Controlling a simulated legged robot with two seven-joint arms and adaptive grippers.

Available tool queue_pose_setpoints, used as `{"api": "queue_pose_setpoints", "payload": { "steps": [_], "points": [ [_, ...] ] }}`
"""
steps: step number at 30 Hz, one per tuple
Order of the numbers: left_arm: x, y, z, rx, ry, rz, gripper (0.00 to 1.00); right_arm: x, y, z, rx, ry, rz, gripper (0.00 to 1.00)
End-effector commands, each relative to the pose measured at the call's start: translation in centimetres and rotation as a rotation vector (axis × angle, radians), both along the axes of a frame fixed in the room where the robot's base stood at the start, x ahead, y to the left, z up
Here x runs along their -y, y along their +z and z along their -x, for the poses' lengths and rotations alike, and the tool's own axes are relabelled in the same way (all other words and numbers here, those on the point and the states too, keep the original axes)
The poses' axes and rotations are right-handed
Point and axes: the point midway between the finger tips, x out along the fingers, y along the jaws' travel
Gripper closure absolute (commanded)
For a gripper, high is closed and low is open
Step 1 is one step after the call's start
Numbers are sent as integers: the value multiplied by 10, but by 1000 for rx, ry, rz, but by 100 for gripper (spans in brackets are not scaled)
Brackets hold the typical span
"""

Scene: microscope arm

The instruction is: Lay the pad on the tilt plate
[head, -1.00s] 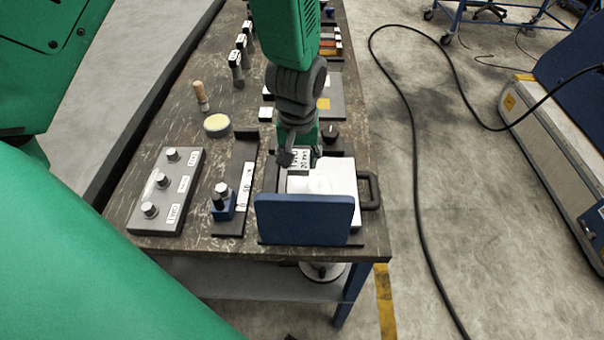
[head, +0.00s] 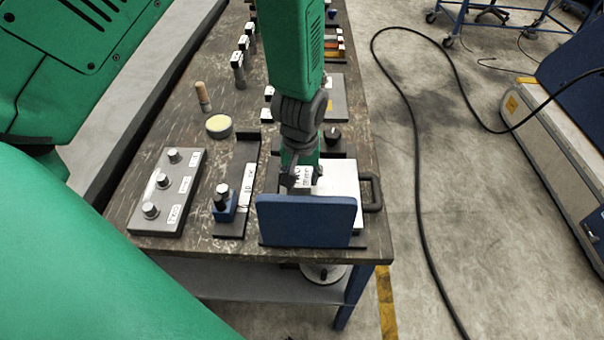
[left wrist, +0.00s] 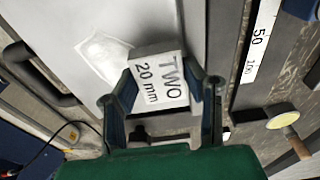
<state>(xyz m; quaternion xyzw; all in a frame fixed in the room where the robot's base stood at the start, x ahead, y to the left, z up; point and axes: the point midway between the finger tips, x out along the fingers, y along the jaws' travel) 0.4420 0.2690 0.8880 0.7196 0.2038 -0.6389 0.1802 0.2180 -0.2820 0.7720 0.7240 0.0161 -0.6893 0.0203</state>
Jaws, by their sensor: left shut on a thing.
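My left gripper (head: 303,180) is shut on a light grey block (left wrist: 160,82) marked "TWO 20 mm"; the left wrist view shows it between both fingers. The block sits over the pale flat plate (head: 345,190), which also shows in the left wrist view (left wrist: 60,25). I cannot tell whether the block touches the plate. A glossy whitish patch (left wrist: 103,52) lies on the plate beside the block. An upright blue panel (head: 306,220) stands at the plate's near edge and hides part of it. No other thing is clearly marked as a pad. My right gripper is out of view.
A dark handle (head: 373,192) is right of the plate. Left are a marked rail with a blue slider (head: 224,205), a grey box with several knobs (head: 165,190), a yellow-topped disc (head: 219,126) and a wooden peg (head: 203,97). A black knob (head: 332,136) stands behind the plate.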

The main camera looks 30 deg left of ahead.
Motion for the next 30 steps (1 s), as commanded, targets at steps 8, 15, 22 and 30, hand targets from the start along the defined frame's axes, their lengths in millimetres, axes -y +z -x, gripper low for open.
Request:
{"api": "queue_pose_setpoints", "payload": {
  "steps": [8, 15, 22, 30],
  "points": [
    [0, -4, 0, -2, 0, 0, 40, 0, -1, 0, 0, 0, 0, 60],
    [0, -3, 0, -1, 0, -1, 40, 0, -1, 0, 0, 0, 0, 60],
    [0, -2, 0, -1, 0, -1, 40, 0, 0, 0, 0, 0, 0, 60],
    [1, 36, 2, 4, 0, 0, 40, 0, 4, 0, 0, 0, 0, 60]
  ]
}}
